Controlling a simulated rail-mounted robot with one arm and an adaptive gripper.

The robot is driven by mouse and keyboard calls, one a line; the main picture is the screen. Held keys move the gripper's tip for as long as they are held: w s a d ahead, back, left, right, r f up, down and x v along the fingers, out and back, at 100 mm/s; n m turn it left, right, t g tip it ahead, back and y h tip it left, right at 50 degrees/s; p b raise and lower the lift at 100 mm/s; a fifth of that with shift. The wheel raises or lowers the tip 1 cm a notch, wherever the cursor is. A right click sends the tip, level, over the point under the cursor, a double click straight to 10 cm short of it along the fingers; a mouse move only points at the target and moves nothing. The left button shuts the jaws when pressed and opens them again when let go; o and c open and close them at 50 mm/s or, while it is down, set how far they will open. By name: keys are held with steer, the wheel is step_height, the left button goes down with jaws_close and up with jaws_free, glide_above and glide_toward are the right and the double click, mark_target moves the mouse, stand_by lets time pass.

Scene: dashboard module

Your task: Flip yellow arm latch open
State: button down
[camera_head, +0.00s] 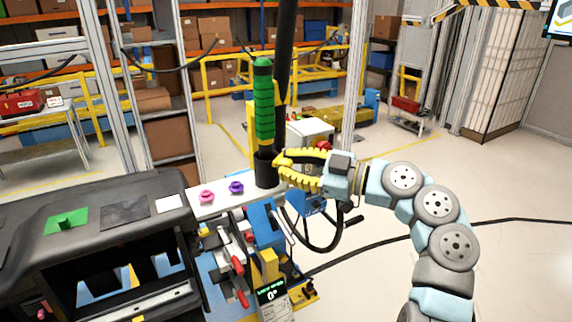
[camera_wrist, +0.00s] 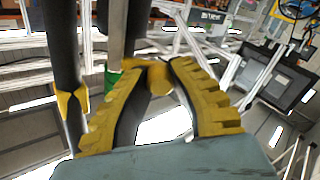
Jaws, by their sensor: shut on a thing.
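My gripper (camera_head: 284,161) has ribbed yellow and black fingers and reaches in from the right, beside the black holder under a green-gripped upright tool (camera_head: 264,105). In the wrist view its fingertips (camera_wrist: 155,66) come together on a small yellow piece (camera_wrist: 159,80), which looks like the yellow arm latch. The fingers hide part of it, and its yellow blends with theirs. In the head view I cannot clearly separate the latch from the fingertips. The green of the tool shows just left of the fingertips in the wrist view.
A small display (camera_head: 272,293) reads 0°. Pink (camera_head: 206,197) and purple (camera_head: 236,187) knobs sit on the white plate left of the holder. Red-handled clamps (camera_head: 238,265) stand below. The black dashboard (camera_head: 90,230) fills the lower left. A dark pole rises behind the tool. Open floor lies right.

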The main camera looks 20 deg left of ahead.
steer(key=shift+w+d+n+g, duration=0.15)
steer(key=shift+n+g, duration=0.15)
steer(key=shift+g, duration=0.5)
steer(key=shift+w+d+n+g, duration=0.1)
steer(key=shift+n+g, duration=0.3)
steer(key=shift+n, duration=0.1)
steer(key=shift+w+d+f+n+g, duration=0.1)
steer(key=shift+d+n+g, duration=0.1)
steer(key=shift+n+g, duration=0.35)
steer(key=c, duration=0.8)
jaws_free()
steer(key=shift+c, duration=0.2)
step_height(320, 180, up, 10)
